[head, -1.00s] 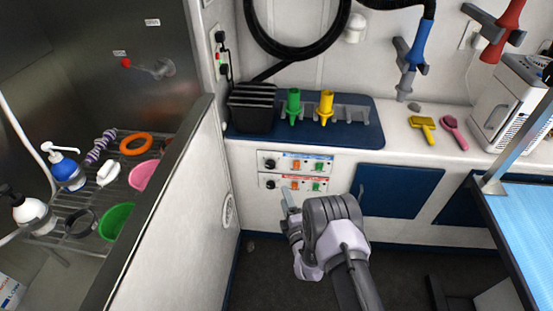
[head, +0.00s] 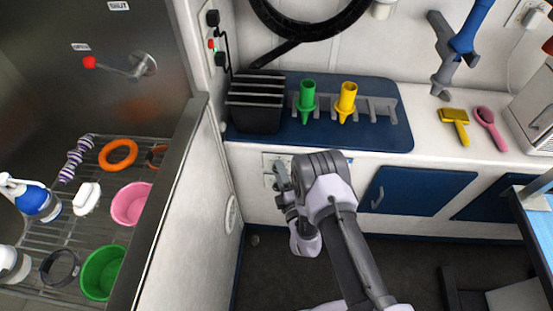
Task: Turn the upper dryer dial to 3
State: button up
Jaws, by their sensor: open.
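The dryer control panel (head: 268,157) is on the white cabinet front below the blue counter mat. Only its left edge shows. My gripper (head: 281,170) is in front of the panel's left part, where the dials are, with its fingers pointing at the panel. The jaws are open. My gripper and wrist hide the upper dial, its markings and most of the panel, so its setting cannot be read. I cannot tell whether the fingers touch the dial or stand around it.
A white partition (head: 190,215) stands close on the left, beside the tub rack. The counter above holds a black slotted box (head: 255,105), a green nozzle (head: 306,100) and a yellow nozzle (head: 345,103). A blue table (head: 545,240) is at the right. Dark floor lies below the cabinet.

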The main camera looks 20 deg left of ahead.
jog(key=shift+w+a, duration=0.15)
grip_shut()
